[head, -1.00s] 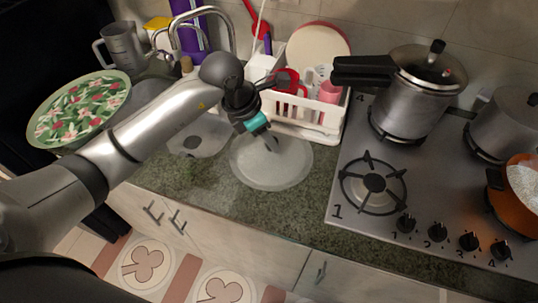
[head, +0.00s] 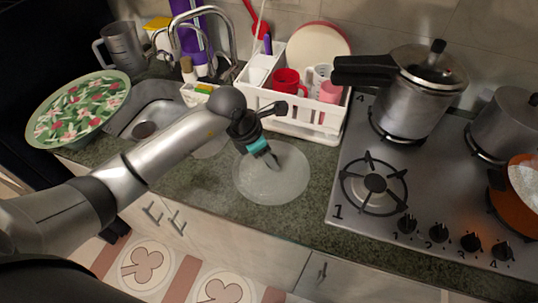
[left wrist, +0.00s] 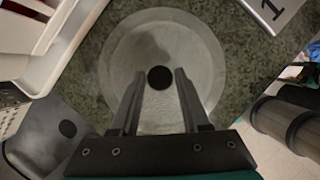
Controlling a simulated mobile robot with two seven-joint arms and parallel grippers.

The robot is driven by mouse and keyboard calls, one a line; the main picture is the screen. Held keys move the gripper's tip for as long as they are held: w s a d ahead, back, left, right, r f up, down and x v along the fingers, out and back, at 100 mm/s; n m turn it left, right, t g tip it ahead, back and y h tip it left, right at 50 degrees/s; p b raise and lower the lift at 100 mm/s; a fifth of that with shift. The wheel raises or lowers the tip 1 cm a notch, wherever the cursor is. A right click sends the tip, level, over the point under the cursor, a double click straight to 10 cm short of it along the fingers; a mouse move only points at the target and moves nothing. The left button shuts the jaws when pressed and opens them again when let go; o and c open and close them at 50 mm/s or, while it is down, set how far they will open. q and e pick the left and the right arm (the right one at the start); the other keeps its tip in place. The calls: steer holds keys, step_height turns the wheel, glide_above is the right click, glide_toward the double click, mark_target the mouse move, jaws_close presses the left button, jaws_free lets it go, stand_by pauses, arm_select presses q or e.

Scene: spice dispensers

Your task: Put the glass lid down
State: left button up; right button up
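The glass lid (head: 272,182) is a pale, see-through disc with a round black knob. It lies level at the green stone counter, left of the stove; I cannot tell whether it touches the stone. In the left wrist view the lid (left wrist: 200,60) fills the upper middle. My left gripper (head: 273,160) reaches down over the lid from the left. Its two fingers (left wrist: 160,75) stand on either side of the knob, close against it, and look shut on it. My right gripper is not in view.
The stove (head: 335,205) is right of the lid. A white dish rack (head: 300,125) with red and pink cups stands behind it. The sink (head: 125,122) and a floral tray (head: 45,138) are at the left. Counter (head: 265,225) in front of the lid is clear.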

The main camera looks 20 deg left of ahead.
arm_select(q)
steer(key=o, duration=0.3)
steer(key=shift+r, duration=0.15)
steer(key=v, duration=1.2)
steer(key=shift+p, duration=0.35)
steer(key=shift+d, duration=0.1)
